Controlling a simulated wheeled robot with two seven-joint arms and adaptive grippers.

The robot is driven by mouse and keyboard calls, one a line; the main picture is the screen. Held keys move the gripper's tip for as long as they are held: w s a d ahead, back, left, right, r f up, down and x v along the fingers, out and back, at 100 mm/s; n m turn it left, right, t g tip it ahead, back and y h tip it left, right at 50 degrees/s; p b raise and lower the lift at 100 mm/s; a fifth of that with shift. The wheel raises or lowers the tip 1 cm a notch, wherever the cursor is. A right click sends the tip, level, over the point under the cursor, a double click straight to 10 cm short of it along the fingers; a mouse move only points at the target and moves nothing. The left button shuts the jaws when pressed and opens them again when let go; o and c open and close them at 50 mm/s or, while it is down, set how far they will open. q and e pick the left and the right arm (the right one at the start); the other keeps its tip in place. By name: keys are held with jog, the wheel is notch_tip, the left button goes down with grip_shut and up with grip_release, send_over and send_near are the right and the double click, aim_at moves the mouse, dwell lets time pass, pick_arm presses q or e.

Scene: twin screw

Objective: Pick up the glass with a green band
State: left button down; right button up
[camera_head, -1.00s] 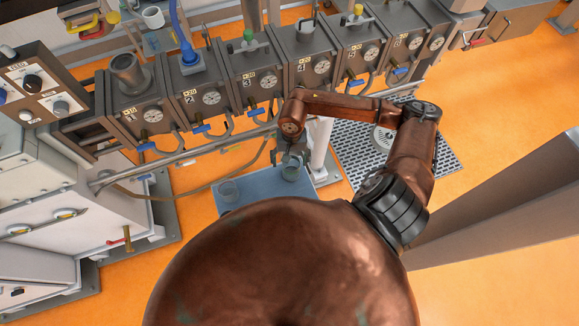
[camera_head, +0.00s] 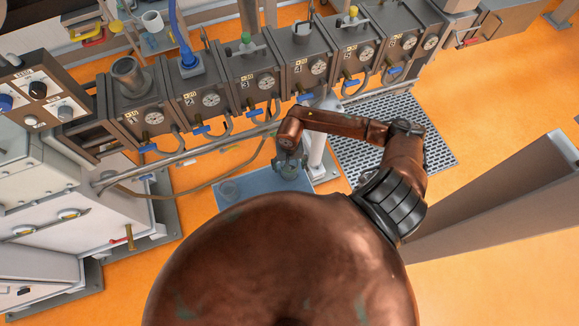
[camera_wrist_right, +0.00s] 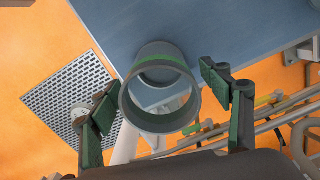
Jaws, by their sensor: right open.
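The glass with a green band (camera_wrist_right: 160,64) stands on the blue-grey tabletop (camera_wrist_right: 215,25) near its edge in the right wrist view, its round mouth facing the camera. My right gripper (camera_wrist_right: 160,88) is open, with one finger on each side of the glass; I see gaps between the fingers and its wall. In the head view, my right gripper (camera_head: 289,159) is over the glass and largely hides it. My left gripper is not in view.
A row of grey numbered valve boxes (camera_head: 254,80) with gauges and blue handles stands behind the table. A pipe (camera_head: 200,153) runs in front of them. A perforated metal plate (camera_head: 425,130) lies on the orange floor to the right.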

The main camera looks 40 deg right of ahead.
jog(key=shift+c, duration=0.6)
jog(key=c, duration=1.3)
jog(key=shift+r, duration=0.1)
